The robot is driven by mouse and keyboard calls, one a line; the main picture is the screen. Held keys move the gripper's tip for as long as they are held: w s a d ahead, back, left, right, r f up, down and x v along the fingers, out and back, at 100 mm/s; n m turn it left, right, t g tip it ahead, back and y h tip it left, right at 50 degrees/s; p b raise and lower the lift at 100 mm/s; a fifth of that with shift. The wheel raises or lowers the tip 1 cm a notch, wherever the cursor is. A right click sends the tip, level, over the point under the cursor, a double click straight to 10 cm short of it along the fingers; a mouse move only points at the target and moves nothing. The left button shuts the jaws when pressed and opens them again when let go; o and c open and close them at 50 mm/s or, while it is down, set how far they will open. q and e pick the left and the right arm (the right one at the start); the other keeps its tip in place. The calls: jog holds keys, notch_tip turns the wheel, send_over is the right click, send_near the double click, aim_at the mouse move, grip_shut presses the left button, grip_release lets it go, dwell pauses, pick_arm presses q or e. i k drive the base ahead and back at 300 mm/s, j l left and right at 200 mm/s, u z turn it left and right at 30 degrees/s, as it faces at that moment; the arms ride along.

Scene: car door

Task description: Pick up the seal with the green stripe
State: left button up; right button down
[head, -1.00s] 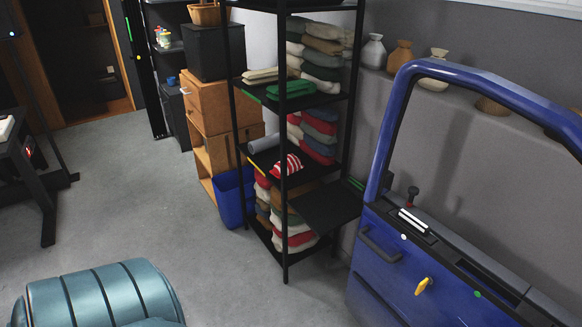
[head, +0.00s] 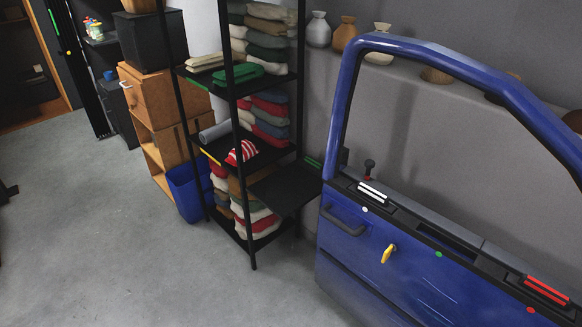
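A small dark piece with green stripes (head: 314,161) shows at the right end of the black side tray (head: 285,190), which sticks out from the shelf rack beside the door. It is small and partly behind the blue door frame, so its full shape is hidden. The blue car door (head: 400,250) stands at the right. A white-striped piece (head: 373,192) lies along its upper ledge, and a red-striped piece (head: 548,290) lies further right. Neither of my grippers is in view.
The black shelf rack (head: 252,225) holds folded cloths (head: 268,115) and a red-and-white striped item (head: 241,152). A blue bin (head: 187,195) and wooden cabinet (head: 150,100) stand left of it. The grey floor (head: 110,240) is clear at the left. Vases (head: 318,30) stand on the wall ledge.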

aim_at(311, 166)
jog(key=i+j, duration=0.45)
jog(key=i, duration=0.15)
jog(key=i+j, duration=0.4)
jog(key=i, duration=0.25)
jog(key=z, duration=1.25)
